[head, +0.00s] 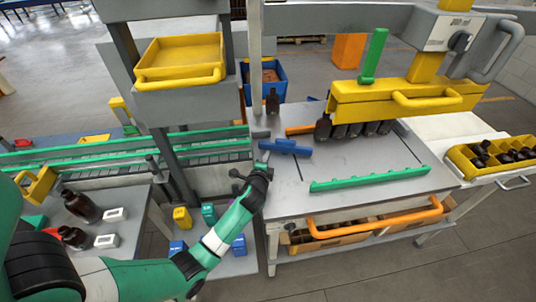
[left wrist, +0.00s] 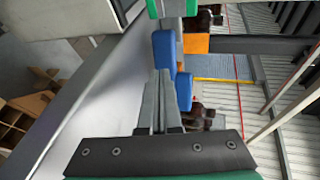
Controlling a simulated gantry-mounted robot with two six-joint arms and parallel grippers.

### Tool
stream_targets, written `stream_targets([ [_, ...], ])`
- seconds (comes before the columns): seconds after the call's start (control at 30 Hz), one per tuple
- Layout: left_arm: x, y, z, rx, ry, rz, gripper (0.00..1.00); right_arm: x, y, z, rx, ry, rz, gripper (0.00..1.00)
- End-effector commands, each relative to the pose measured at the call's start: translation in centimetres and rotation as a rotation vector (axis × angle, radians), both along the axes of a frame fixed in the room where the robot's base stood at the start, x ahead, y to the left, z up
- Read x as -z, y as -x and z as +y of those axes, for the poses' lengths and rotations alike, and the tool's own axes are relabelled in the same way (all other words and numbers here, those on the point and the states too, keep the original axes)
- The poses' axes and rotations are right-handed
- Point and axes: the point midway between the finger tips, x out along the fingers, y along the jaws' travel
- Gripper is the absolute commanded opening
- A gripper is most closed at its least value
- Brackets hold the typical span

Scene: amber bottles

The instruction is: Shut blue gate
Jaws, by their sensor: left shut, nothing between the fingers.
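The blue gate (head: 286,147) is a low blue bar with a raised middle on the grey work table, near its left end. It also shows in the left wrist view (left wrist: 164,52), just beyond and to the right of the fingers. My left gripper (head: 264,158) is at the left edge of the table, just left of the gate; its fingers (left wrist: 160,75) are shut and empty. I cannot tell whether they touch the gate. My right gripper is not in view.
An orange bar (head: 300,130) lies behind the gate; a green rail (head: 370,179) runs along the table's front. A yellow holder (head: 405,100) with several dark bottles hangs over the back. A single amber bottle (head: 272,102) stands behind the gate. The table's middle is clear.

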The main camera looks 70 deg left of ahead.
Motion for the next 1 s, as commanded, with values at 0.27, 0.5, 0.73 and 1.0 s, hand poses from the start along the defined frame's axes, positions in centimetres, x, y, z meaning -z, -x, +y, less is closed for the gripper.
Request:
stream_targets([
  [0.27,-0.1,-1.6,2.5,0.000,-0.002,-0.001,0.00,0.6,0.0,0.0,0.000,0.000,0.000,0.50],
  [0.5,-0.2,-1.7,2.5,0.000,-0.001,-0.001,0.00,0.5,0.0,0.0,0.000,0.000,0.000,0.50],
  [0.73,-0.2,-1.8,2.4,0.012,0.001,-0.001,0.00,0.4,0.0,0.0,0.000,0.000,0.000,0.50],
  [1.0,-0.2,-2.7,1.9,0.074,0.000,-0.002,0.00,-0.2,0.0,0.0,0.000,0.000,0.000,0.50],
])
